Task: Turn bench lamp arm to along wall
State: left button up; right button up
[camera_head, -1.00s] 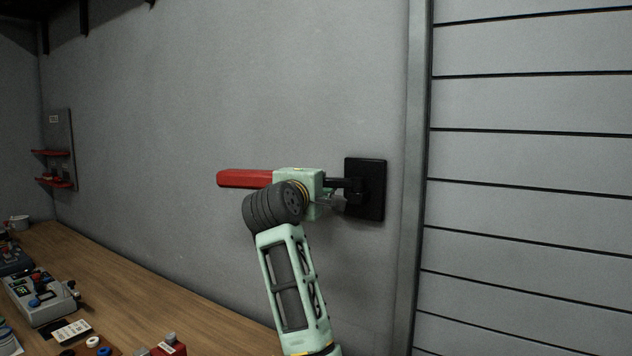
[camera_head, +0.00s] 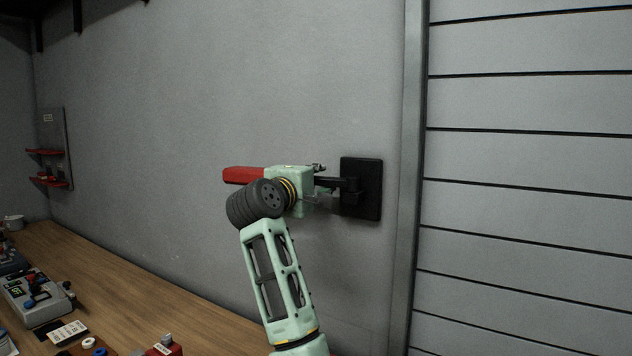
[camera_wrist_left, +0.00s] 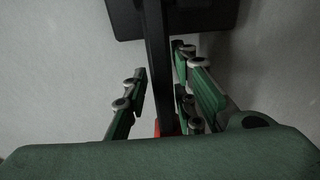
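The bench lamp arm is a black bar (camera_head: 330,183) that runs from a black wall plate (camera_head: 361,189) leftward to a red end piece (camera_head: 243,174). My left gripper (camera_head: 316,190) is at the black bar between the plate and the red piece, and its body hides part of the arm. In the left wrist view, the bar (camera_wrist_left: 160,60) passes between the two green-padded fingers of my left gripper (camera_wrist_left: 160,75). The fingers stand apart, with a gap visible on the left side. Whether either finger touches the bar is unclear. My right gripper is out of view.
A wooden bench (camera_head: 120,285) with several devices runs along the wall at lower left. A small panel with red shelves (camera_head: 50,150) hangs at far left. A metal post (camera_head: 407,180) and a slatted panel (camera_head: 530,180) stand right of the plate.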

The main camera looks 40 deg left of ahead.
pick_arm(q)
jog(key=shift+o, duration=0.7)
jog(key=shift+f, duration=0.1)
jog(key=v, duration=1.2)
jog(key=shift+c, duration=0.3)
